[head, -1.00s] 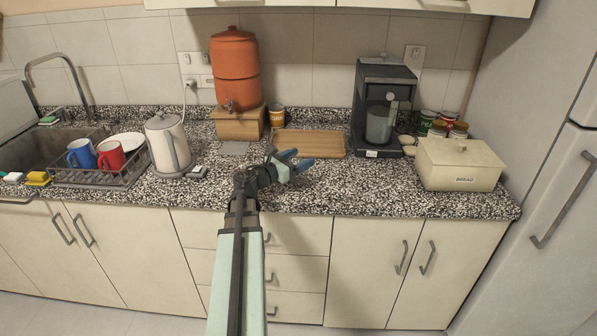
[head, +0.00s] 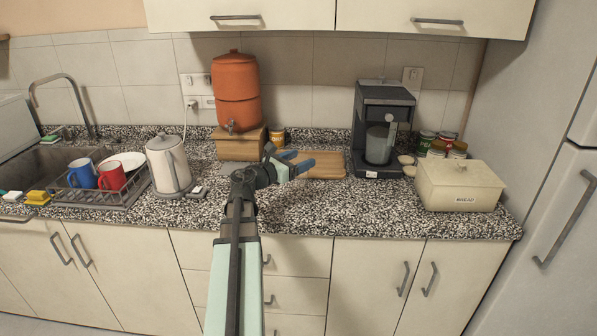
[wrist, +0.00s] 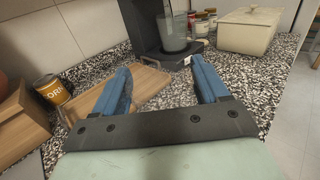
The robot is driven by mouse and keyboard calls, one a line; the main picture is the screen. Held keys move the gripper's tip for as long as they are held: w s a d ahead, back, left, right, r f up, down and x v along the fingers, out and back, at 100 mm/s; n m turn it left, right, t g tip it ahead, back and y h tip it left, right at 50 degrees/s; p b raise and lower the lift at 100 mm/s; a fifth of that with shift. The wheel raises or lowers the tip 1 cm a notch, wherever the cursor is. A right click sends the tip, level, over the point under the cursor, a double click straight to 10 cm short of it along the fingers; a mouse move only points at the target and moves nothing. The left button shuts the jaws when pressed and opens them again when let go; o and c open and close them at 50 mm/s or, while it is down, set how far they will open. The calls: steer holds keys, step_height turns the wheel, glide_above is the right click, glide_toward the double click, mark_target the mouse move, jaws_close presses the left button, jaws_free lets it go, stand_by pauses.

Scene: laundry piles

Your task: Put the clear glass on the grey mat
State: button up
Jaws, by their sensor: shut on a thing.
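My gripper (head: 300,160) is above the counter, in front of the wooden board. Its two blue fingers stand apart, and it is shut on the clear glass. I can barely make out the glass between the fingers in either view, so its tilt cannot be told. The fingers also show in the wrist view (wrist: 162,66). The grey mat (head: 234,167) lies flat on the counter in front of the wooden box under the orange water dispenser, to the left of my gripper. It is not seen in the wrist view.
A wooden board (head: 325,165) lies behind my gripper, with a can (wrist: 52,90) near it. A kettle (head: 170,165) stands left of the mat. A coffee machine (head: 384,110) and a bread box (head: 460,187) stand right. The front counter strip is clear.

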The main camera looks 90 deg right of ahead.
steer(key=w+d+f+n+t+h, duration=0.15)
steer(key=w+n+t+h, duration=0.35)
steer(key=w, duration=0.8)
steer(key=w+d+f+n+t, duration=0.15)
steer(key=w+n+t, duration=0.25)
steer(key=w+t, duration=0.7)
steer(key=w+d+g, duration=0.1)
steer(key=d, duration=0.5)
steer(key=w+d+f+g, duration=0.1)
steer(key=d, duration=0.5)
steer(key=w+d+f+g, duration=0.1)
steer(key=d, duration=0.5)
steer(key=shift+d+f, duration=0.2)
steer(key=shift+f, duration=0.5)
steer(key=shift+f, duration=0.15)
